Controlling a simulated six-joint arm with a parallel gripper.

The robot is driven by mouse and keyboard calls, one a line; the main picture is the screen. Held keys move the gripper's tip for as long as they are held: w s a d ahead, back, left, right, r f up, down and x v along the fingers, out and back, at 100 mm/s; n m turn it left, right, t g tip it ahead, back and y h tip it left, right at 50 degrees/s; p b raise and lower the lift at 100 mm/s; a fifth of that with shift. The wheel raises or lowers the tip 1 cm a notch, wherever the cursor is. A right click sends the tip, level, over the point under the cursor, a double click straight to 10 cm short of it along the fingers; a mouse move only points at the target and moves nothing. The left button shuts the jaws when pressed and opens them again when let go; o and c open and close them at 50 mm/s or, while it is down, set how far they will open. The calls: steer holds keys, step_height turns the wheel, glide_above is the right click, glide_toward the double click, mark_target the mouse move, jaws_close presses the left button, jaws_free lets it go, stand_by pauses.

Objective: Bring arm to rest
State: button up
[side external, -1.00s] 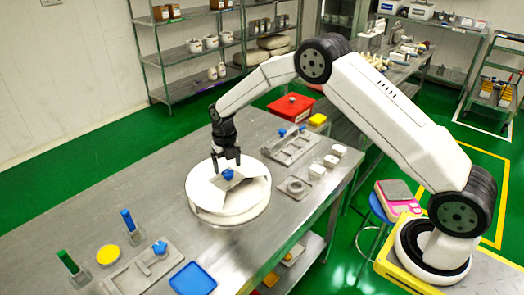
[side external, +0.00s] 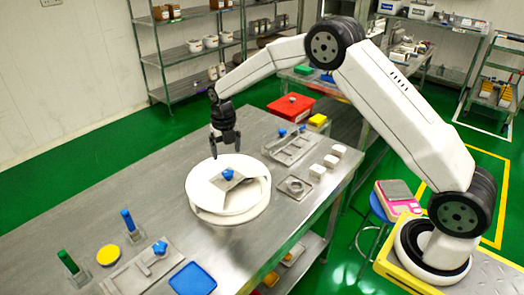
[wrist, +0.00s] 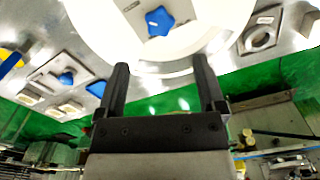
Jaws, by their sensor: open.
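My gripper (side external: 226,151) is open and empty. It hangs above the far rim of a round white turntable-like drum (side external: 229,212) on the steel table. A grey plate with a blue star-shaped knob (side external: 228,175) sits on top of the drum, apart from my fingers. In the wrist view my two dark fingers (wrist: 163,88) are spread with nothing between them. The blue knob (wrist: 159,21) and the white drum (wrist: 90,22) show beyond the fingertips.
The steel table (side external: 120,210) holds grey plates with blue knobs (side external: 145,265), a blue tray (side external: 192,278), a yellow disc (side external: 108,255) and white blocks (side external: 317,171). A red box (side external: 291,107) stands behind the table's right end. The air above the drum is free.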

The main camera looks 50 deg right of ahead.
steer(key=shift+s+r+m, duration=0.3)
steer(key=shift+s+m, duration=0.15)
steer(key=shift+m, duration=0.15)
steer(key=s+r+m+t, duration=0.1)
steer(key=s+r+m, duration=0.1)
steer(key=s+m, duration=1.1)
steer(key=s+r+m+t, duration=0.1)
steer(key=s+r+m, duration=0.1)
steer(key=s+m, duration=1.1)
steer(key=shift+s+a+m+t, duration=0.35)
steer(key=shift+a+m, duration=0.1)
steer(key=shift+m, duration=1.95)
